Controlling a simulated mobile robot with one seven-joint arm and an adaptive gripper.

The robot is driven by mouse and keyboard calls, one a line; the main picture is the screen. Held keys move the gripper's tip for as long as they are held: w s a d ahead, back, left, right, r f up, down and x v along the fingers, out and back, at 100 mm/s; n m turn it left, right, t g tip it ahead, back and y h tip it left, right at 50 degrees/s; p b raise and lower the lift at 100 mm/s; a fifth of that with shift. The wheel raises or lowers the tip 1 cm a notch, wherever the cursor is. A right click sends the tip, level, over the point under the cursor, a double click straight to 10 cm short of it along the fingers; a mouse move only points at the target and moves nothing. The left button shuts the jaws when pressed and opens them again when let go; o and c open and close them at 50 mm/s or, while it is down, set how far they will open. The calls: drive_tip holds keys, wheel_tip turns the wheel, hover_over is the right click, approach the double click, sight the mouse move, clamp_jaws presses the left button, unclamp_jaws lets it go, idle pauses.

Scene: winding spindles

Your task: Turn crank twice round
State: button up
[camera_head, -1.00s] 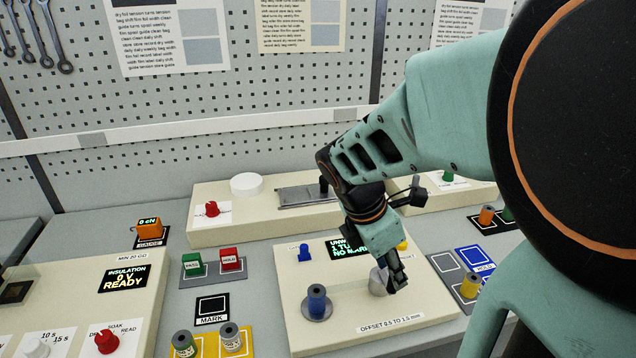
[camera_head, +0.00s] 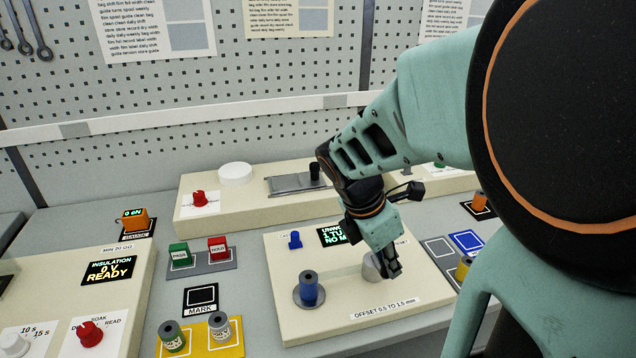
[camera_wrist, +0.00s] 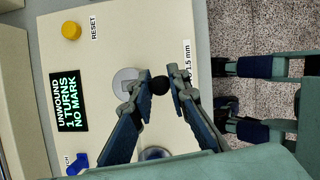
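The crank is a pale round hub (camera_wrist: 126,82) with a black knob (camera_wrist: 159,85) in the wrist view. In the head view the grey hub (camera_head: 371,266) shows partly behind my gripper (camera_head: 392,270), which hides the knob. The crank sits on a cream panel (camera_head: 300,328). The panel's display (camera_wrist: 71,101) reads "UNWOUND 1 TURNS NO MARK".
A blue spool (camera_head: 308,289) stands upright on a disc left of the crank. A blue switch (camera_head: 295,240) and a yellow reset button (camera_wrist: 71,30) are on the same panel. Pass and hold buttons (camera_head: 217,248) and a yellow tray (camera_head: 234,350) with spools lie to the left.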

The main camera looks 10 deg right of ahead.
clamp_jaws()
drive_tip(key=shift+a, duration=0.1)
